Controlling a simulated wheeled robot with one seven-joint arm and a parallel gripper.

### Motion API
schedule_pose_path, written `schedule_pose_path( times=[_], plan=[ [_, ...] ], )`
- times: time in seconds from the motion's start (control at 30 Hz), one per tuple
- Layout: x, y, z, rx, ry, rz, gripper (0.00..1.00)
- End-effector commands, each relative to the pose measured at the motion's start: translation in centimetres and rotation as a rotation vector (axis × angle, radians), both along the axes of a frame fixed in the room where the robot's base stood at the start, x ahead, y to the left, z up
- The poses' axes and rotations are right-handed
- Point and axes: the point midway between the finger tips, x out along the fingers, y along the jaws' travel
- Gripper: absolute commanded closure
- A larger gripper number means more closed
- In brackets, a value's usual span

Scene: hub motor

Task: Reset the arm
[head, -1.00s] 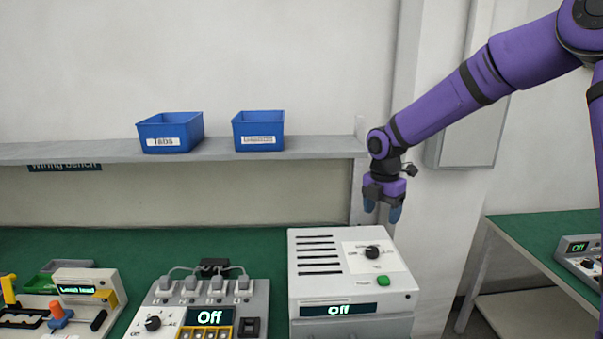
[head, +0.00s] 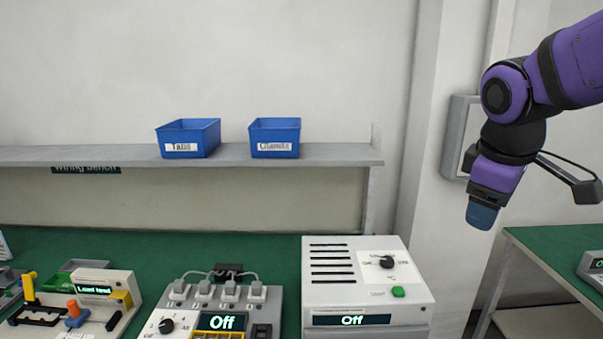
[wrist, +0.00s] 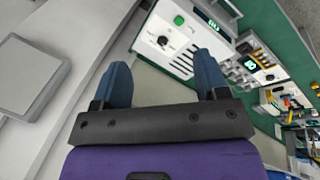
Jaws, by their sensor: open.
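My purple arm reaches in from the upper right in the head view. My gripper (head: 482,214) points down in the air to the right of the white oven-like box and is apart from everything. In the wrist view my gripper (wrist: 165,85) shows two blue fingers spread wide with nothing between them. The white box (head: 365,268) has a dial, a green button and a display reading Off. It also shows beyond the fingertips in the wrist view (wrist: 178,40).
A grey unit (head: 222,305) with a dial also reads Off. A tool stand (head: 88,296) is at left. Two blue bins (head: 188,138) (head: 275,138) stand on the shelf (head: 110,155). A second green bench (head: 545,245) and a grey wall box (head: 460,130) are near my gripper.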

Motion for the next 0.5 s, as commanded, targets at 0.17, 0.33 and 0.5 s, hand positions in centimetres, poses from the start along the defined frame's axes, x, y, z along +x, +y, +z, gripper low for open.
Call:
schedule_pose_path(
  times=[0.17,0.33,0.5],
  plan=[
    [-4.9,-0.7,1.1,0.124,-0.106,-0.24,0.33],
    [-8.8,-1.3,1.1,0.266,-0.181,-0.451,0.33],
    [-11.3,-1.6,0.9,0.375,-0.22,-0.59,0.33]
  ],
)
